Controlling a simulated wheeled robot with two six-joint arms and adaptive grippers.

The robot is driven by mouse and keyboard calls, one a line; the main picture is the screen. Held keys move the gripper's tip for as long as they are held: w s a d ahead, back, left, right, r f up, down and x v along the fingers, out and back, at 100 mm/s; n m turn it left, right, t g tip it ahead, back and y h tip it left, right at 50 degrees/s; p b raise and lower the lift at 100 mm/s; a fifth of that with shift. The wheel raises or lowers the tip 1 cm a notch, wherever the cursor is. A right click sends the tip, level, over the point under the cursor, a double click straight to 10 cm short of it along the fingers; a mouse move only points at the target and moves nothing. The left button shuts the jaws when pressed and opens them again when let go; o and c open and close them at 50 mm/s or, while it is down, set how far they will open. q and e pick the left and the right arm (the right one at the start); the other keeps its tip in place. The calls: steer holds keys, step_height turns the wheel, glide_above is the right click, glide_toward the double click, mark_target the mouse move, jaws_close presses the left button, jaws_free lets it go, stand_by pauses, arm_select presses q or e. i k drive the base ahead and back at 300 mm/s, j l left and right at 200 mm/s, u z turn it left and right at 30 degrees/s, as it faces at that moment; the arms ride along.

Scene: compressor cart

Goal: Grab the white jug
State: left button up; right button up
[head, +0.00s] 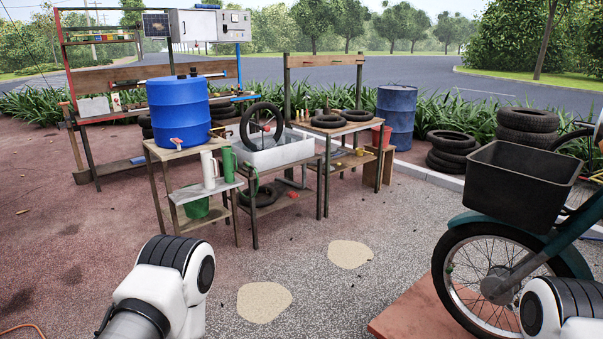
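The white jug (209,170) stands upright on a small low table (192,193) in front of the blue barrel, left of the middle of the head view. A green jug (227,163) stands close on its right side. Part of my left arm shows at the bottom left, and part of my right arm at the bottom right. Neither gripper is in the picture, and nothing of mine is near the jug.
A blue barrel (178,112) stands on a table behind the jug. A white basin (277,150) with a tyre is to the right. A bicycle (490,265) with a dark crate (520,185) fills the right side. The paved ground between is clear.

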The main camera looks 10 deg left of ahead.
mark_target(206, 158)
steer(key=i+j+u, duration=0.3)
steer(key=i, duration=0.35)
steer(key=i+j+u, duration=0.3)
steer(key=i, duration=0.35)
steer(key=i+u, duration=0.35)
steer(key=i, duration=0.3)
